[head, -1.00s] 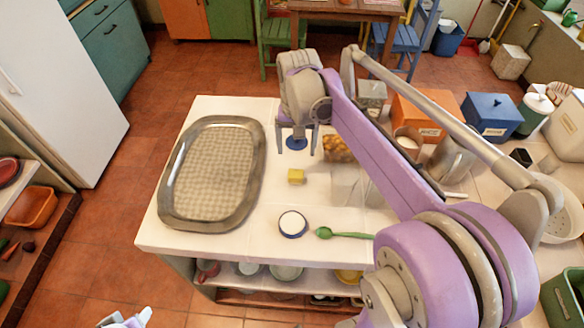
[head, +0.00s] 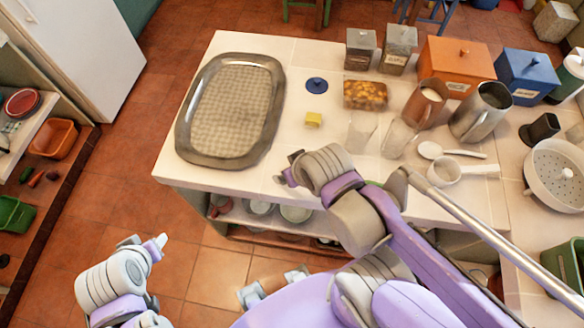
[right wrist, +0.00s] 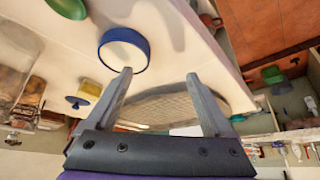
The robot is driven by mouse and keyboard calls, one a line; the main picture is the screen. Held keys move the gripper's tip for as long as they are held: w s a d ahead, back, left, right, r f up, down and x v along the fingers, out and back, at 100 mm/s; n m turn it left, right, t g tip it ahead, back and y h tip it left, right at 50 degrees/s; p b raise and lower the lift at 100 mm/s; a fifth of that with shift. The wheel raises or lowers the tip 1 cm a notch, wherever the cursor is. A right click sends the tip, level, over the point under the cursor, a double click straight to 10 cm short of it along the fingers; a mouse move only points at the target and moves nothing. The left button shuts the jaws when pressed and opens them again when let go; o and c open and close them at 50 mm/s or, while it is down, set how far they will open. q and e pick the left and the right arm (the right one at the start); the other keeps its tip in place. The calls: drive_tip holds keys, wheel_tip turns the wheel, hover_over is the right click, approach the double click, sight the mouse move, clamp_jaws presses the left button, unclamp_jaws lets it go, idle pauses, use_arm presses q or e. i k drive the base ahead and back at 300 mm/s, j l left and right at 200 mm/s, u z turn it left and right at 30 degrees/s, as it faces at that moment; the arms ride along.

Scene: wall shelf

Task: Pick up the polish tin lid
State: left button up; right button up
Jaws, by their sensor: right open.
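A shallow round piece with a blue rim and pale face (right wrist: 124,48) lies on the worktop in the right wrist view. It is hidden behind my right arm in the head view. A flat blue lid with a knob (head: 316,85) lies farther back and also shows in the right wrist view (right wrist: 78,101). I cannot tell for certain which is the polish tin lid. My right gripper (right wrist: 159,74) is open and empty, its fingertips close to the blue-rimmed piece. My left gripper (head: 148,243) is low at the left, off the worktop; its jaw gap is unclear.
A large oval tray (head: 185,140) fills the worktop's left side. A yellow block (head: 313,119) lies near the blue lid. Glasses (head: 398,138), a copper mug (head: 427,100) and a metal pitcher (head: 478,115) stand to the right. A green spoon end (right wrist: 68,8) lies near the blue-rimmed piece.

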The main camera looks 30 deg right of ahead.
sight(315, 85)
drive_tip(key=z, duration=1.3)
